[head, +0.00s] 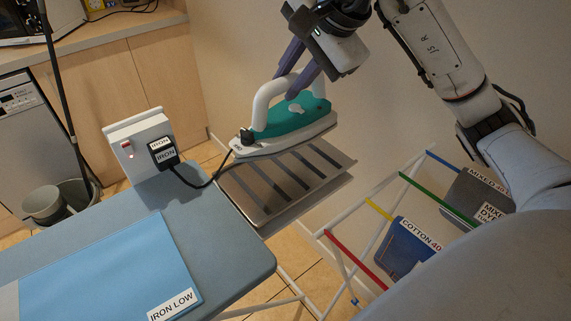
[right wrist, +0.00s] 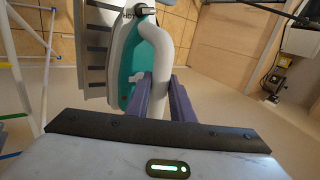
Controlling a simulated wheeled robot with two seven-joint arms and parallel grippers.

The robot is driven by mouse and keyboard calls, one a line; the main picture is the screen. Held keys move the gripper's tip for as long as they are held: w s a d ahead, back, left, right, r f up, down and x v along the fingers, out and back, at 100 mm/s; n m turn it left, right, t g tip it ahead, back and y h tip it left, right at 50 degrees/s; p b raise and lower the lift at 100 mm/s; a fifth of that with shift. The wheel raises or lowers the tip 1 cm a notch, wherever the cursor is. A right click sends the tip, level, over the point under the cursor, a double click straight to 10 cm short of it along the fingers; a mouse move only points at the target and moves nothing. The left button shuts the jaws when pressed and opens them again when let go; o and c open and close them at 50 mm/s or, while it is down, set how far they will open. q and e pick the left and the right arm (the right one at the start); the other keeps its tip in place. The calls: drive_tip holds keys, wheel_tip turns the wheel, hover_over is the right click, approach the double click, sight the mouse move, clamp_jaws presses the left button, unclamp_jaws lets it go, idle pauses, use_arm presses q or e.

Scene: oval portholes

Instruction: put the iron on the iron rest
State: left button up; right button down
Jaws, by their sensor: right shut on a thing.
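The iron (head: 297,122) is teal and white with a white handle, and a black cord runs from its back to the plug on the white socket box. The iron rest (head: 265,190) is a grey metal plate with dark strips at the end of the ironing board. My right gripper (head: 291,85) is shut on the iron's handle. The iron is over the rest's far edge, and I cannot tell whether it touches the plate. In the right wrist view the gripper's purple fingers (right wrist: 160,98) grip the handle of the iron (right wrist: 140,55), with the rest (right wrist: 95,45) beside it. My left gripper is out of view.
The ironing board (head: 225,235) carries a blue cloth (head: 110,270) labelled IRON LOW. The socket box (head: 140,148) stands at its far edge with a plug labelled IRON (head: 164,153). A rack with coloured bars (head: 375,210) and labelled cloths is at right.

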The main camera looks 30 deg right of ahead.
sight(292, 121)
drive_tip(key=shift+w+d+r, duration=0.2)
drive_tip(key=shift+d, duration=0.15)
drive_tip(key=shift+d+f+m, duration=0.15)
drive_tip(key=shift+f+m, duration=0.15)
drive_tip(key=shift+f, duration=0.05)
drive_tip(key=shift+w+f, duration=0.1)
drive_tip(key=shift+f, duration=4.5)
drive_tip(key=shift+b, duration=0.3)
drive_tip(key=c, duration=1.9)
unclamp_jaws()
drive_tip(key=shift+f, duration=0.4)
drive_tip(key=shift+c, duration=0.2)
drive_tip(key=o, duration=0.4)
drive_tip(key=shift+r, duration=0.1)
drive_tip(key=a+v, duration=0.1)
drive_tip(key=v, duration=1.1)
drive_tip(key=shift+d, duration=0.25)
drive_tip(key=shift+r, duration=0.1)
